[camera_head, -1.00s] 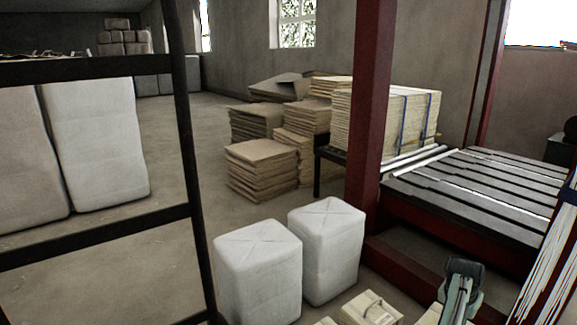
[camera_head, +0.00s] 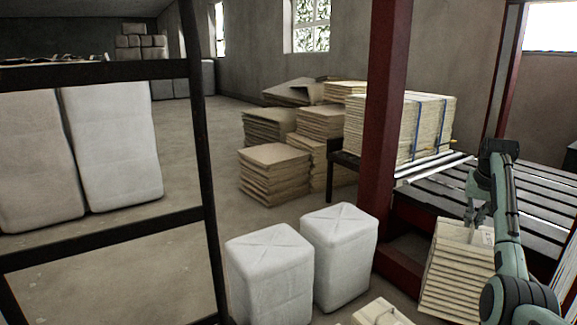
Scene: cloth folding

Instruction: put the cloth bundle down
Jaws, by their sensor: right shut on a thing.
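A cream cloth bundle (camera_head: 455,275) of stacked folded layers hangs under my right gripper (camera_head: 475,218) at the lower right. The right gripper is shut on the top of this bundle, and my forearm hides part of its right side. The bundle is in front of the red-framed slatted platform (camera_head: 440,207). Another cream bundle (camera_head: 380,313) with a handle-like strap on top shows at the bottom edge, partly cut off. My left gripper is out of view.
Two white wrapped bales (camera_head: 270,275) stand on the floor left of the held bundle. A red post (camera_head: 385,110) rises behind them. Stacks of brown sheets (camera_head: 273,175) stand farther back. A black metal frame (camera_head: 205,160) is at the left, with open floor (camera_head: 190,150) beyond it.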

